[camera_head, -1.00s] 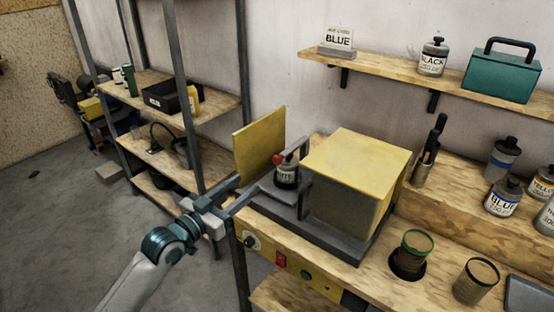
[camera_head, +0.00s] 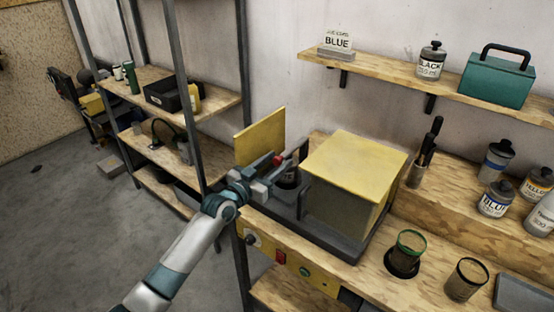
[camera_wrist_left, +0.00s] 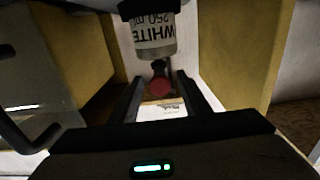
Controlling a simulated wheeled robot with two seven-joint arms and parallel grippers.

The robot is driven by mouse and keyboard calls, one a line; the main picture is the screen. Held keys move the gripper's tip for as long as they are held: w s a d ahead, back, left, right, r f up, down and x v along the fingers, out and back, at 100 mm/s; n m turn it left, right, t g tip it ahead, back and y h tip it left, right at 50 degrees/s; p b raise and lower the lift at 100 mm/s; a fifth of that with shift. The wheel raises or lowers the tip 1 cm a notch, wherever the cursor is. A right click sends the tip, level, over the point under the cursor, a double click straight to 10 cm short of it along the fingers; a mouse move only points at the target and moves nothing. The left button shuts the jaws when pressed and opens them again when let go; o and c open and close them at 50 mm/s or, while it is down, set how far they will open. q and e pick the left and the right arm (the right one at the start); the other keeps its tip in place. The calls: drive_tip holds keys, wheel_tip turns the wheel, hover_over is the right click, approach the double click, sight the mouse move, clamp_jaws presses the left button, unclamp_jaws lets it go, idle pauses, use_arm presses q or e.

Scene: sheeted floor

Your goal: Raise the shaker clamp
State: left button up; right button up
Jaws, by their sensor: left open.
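The shaker is a yellow box (camera_head: 355,160) on a dark base at the bench's left end, with an open yellow door panel (camera_head: 258,138) beside it. A red knob (camera_head: 277,160) of the clamp shows at its open side. The knob also shows in the left wrist view (camera_wrist_left: 160,86), next to a bottle labelled WHITE (camera_wrist_left: 154,38) that appears upside down. My left gripper (camera_head: 284,166) is open, its two fingers on either side of the knob; contact cannot be told. In the head view the gripper hides most of the bottle and clamp. My right gripper is not in view.
The shaker's front panel carries a red switch (camera_head: 280,257). A green-rimmed cup (camera_head: 411,243) and another cup (camera_head: 467,279) stand to the right on the bench. A metal shelf rack (camera_head: 180,90) stands close on the left. A wall shelf (camera_head: 395,72) runs above.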

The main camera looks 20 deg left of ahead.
use_arm(q)
drive_tip(key=shift+w, duration=0.25)
drive_tip(key=shift+c, duration=0.6)
